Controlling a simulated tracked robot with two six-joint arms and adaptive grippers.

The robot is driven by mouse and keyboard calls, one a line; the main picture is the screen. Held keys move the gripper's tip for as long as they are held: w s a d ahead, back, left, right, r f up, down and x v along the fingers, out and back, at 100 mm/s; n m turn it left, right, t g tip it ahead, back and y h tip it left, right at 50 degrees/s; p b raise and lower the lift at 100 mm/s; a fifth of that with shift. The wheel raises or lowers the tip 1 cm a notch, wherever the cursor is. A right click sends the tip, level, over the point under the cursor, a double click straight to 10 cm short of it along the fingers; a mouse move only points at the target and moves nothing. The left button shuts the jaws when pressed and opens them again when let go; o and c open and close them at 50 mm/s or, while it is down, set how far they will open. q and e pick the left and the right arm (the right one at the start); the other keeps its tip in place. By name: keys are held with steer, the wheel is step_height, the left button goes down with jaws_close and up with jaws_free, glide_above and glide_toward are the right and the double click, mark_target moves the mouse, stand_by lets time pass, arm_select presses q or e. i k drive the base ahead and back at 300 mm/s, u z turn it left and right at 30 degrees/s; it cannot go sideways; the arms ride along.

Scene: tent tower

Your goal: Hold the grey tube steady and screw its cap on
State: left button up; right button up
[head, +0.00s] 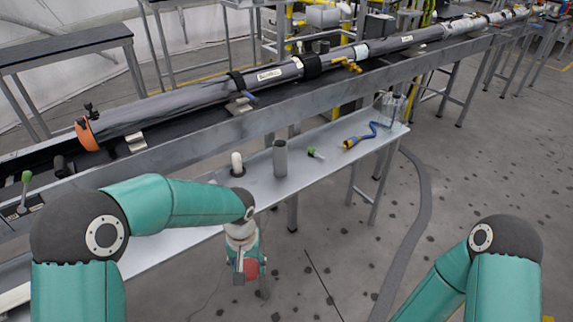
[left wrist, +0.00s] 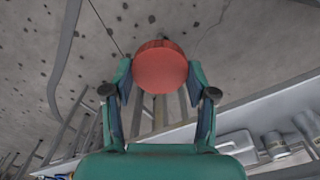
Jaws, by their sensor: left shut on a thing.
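The grey tube (head: 280,158) stands upright on the metal shelf (head: 262,190), with no gripper at it. My left gripper (head: 248,266) hangs over the near side of the shelf, lower in the picture than the tube and apart from it. It is shut on a red round cap (head: 251,269). In the left wrist view the red cap (left wrist: 160,68) shows its flat round face between the two fingertips of the left gripper (left wrist: 160,84). My right arm comes in at the lower right, but its gripper is outside the picture.
On the shelf are a white rounded piece on a dark base (head: 237,164), a small green-tipped item (head: 315,153), a blue and yellow tool (head: 360,138) and a clear container (head: 390,104). A long grey tube assembly (head: 200,98) lies behind. Open floor lies at the right.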

mark_target(279, 146)
steer(key=u, duration=0.1)
steer(key=i, duration=1)
steer(key=z, duration=0.1)
